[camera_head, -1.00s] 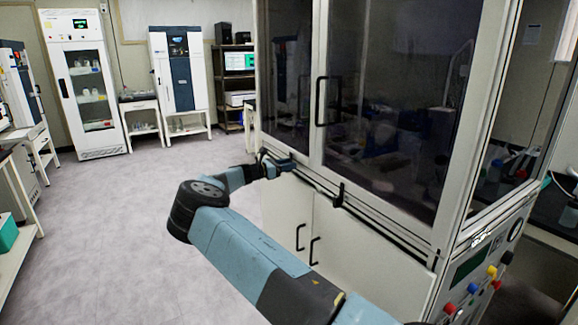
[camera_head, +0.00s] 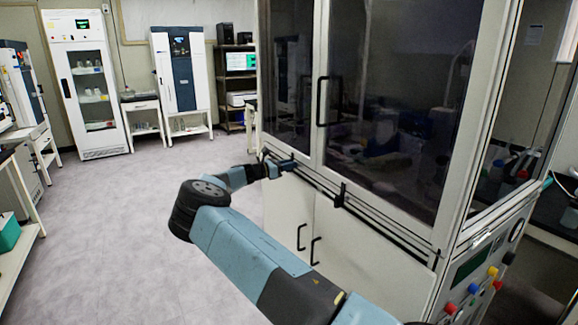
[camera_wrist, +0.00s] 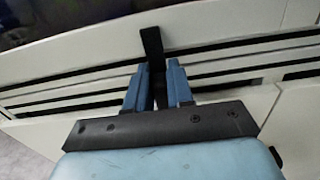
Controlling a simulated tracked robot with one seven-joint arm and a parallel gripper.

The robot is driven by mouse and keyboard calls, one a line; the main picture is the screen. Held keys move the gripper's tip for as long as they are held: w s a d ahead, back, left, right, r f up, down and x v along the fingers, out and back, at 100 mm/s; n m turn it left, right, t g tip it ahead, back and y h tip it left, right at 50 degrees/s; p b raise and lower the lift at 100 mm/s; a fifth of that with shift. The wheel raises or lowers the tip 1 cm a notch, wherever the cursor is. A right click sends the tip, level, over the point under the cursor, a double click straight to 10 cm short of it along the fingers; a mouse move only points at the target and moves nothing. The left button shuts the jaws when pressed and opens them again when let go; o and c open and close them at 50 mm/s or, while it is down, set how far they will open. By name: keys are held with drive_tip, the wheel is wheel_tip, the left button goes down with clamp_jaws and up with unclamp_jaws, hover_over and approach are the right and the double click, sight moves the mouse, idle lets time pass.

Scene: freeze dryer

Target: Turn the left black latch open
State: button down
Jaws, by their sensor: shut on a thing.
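The left black latch (camera_wrist: 151,48) is a short dark bar at the lower edge of the cabinet's glass doors. In the wrist view it stands nearly upright, tilted slightly, with its lower part between my fingers. My gripper (camera_wrist: 157,72) is shut on it, with one blue finger on each side. In the head view my gripper (camera_head: 286,165) is at the door's bottom rail, on the left door, and it mostly hides this latch. A second black latch (camera_head: 340,195) stands upright further right on the same rail.
The tall glass doors above are closed, with a black handle (camera_head: 322,102) on the right one. Lower cabinet doors (camera_head: 283,220) have two black handles. A control panel (camera_head: 478,265) with coloured buttons is at right. The floor (camera_head: 110,230) at left is clear.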

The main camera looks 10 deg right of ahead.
drive_tip(key=shift+w+a+r+m, duration=0.15)
drive_tip(key=shift+a+m, duration=0.1)
drive_tip(key=shift+m, duration=0.55)
drive_tip(key=shift+a, duration=0.1)
idle(1.4)
drive_tip(key=c, duration=1.3)
unclamp_jaws()
drive_tip(key=shift+o, duration=1.1)
drive_tip(key=v, duration=1.3)
drive_tip(key=shift+a, duration=0.25)
